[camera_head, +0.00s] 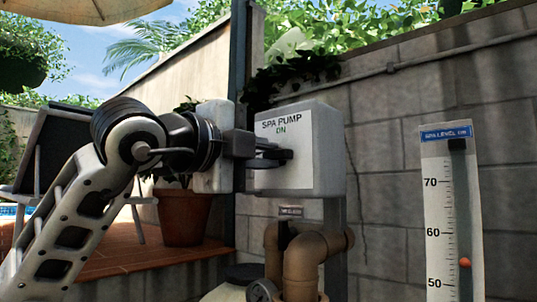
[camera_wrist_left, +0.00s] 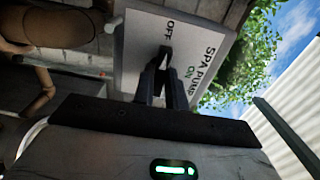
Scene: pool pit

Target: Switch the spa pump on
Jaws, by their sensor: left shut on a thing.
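The spa pump switch box (camera_head: 322,150) is a pale grey box on a post, with "SPA PUMP" and a green "ON" printed near the top of its face. In the left wrist view, the box face (camera_wrist_left: 137,45) appears turned on its side and also carries the word "OFF". A dark lever (camera_wrist_left: 165,52) sticks out between the two words. My left gripper (camera_head: 268,154) reaches the box face from the left and is shut on the lever; its fingers (camera_wrist_left: 163,84) partly hide it. I cannot tell the lever's exact setting. My right gripper is out of view.
A spa level scale (camera_head: 452,215) stands at right before the block wall (camera_head: 390,130). A potted plant's pot (camera_head: 182,216) and a dark chair (camera_head: 55,145) are behind my left arm.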

